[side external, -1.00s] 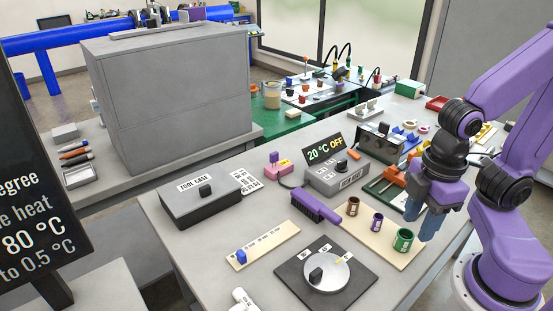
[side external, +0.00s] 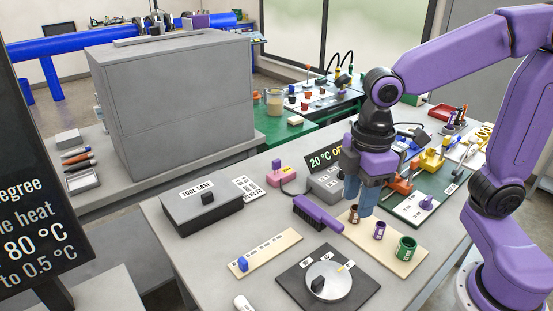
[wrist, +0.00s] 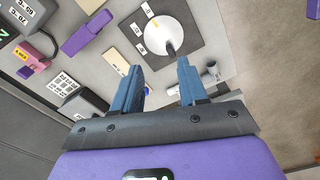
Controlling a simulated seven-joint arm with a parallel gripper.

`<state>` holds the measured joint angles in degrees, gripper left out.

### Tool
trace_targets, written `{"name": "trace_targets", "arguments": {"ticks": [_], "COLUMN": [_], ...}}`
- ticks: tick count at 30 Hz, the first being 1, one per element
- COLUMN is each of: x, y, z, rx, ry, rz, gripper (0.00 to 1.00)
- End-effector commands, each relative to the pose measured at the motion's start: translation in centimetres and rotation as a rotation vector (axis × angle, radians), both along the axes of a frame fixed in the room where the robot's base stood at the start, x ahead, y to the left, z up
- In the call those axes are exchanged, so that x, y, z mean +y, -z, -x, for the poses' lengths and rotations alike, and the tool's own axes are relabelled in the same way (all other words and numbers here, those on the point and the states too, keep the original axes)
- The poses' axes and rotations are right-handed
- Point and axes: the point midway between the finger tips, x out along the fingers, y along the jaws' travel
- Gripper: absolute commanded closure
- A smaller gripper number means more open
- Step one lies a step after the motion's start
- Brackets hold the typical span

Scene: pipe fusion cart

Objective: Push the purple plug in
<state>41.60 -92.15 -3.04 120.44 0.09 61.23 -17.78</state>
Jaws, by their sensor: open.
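A small pink block with a purple top piece (side external: 277,166) stands behind the tool case, with a cable running toward the grey controller. This looks like the purple plug. In the wrist view a pink-purple piece with a yellow label (wrist: 32,58) shows at the left edge; how far the plug is in cannot be told. My gripper (side external: 361,202) is open and empty, pointing down above the table beside the brown cup, right of the plug. In the wrist view its blue fingers (wrist: 159,66) stand apart with nothing between them.
The purple brush (side external: 318,213) lies between plug and dial plate (side external: 330,277). The tool case (side external: 200,205) is at left. The brown, purple and green cups (side external: 405,249) stand on a beige strip. The grey controller (side external: 325,184) is partly behind my gripper.

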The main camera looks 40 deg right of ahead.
Motion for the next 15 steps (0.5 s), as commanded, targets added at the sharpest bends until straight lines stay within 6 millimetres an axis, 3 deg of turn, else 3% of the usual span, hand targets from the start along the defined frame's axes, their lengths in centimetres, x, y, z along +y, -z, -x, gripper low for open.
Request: {"name": "trace_targets", "arguments": {"ticks": [1,7,15], "x": [0.9,2.8,2.2], "y": [-0.5,-2.3,-3.4], "z": [-2.2,-10.5,-21.4], "rx": [0.001,0.001,0.003], "ry": [-0.009,-0.075,-0.163], "rz": [0.003,0.009,0.016], "gripper": [0.57,0.57,0.57]}}
